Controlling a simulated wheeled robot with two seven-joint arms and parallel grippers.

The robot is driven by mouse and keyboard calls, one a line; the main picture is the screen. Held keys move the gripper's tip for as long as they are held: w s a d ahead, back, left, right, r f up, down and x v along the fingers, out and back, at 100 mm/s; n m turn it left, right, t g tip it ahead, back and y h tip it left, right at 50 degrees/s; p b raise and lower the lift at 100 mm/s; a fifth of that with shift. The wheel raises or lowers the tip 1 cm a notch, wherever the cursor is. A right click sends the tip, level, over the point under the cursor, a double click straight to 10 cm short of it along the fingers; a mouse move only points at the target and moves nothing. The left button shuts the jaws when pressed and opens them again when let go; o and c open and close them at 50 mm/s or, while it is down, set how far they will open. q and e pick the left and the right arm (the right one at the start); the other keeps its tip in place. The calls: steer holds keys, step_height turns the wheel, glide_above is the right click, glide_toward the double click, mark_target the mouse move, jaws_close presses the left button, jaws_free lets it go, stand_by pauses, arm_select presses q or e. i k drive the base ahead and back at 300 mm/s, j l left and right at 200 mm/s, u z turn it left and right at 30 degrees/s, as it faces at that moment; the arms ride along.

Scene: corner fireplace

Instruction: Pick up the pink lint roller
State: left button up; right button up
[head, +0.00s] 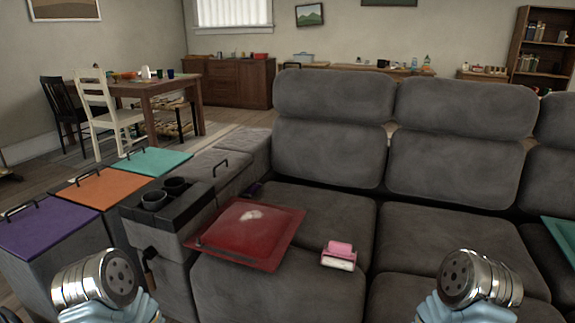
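The pink lint roller (340,250) lies on the grey sofa (280,292) seat, right of the red tray-like item. Its upper part is pink and its lower edge is white. Nothing is touching it from above. My two arms show only as silver and light-blue links at the bottom left and bottom right of the head view, well apart from the roller. Neither gripper's fingers are in view.
A dark red square lid or tray (240,243) lies beside the roller. A black cup holder console (168,198) stands to its left. Purple (45,224), orange (103,188) and teal (152,161) lidded boxes line the left. A teal item (563,236) lies at the right edge.

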mark_target(339, 255)
steer(key=i+j+u, duration=0.35)
steer(key=i+j, duration=0.35)
steer(key=j+z, duration=0.1)
steer(key=z, duration=1.3)
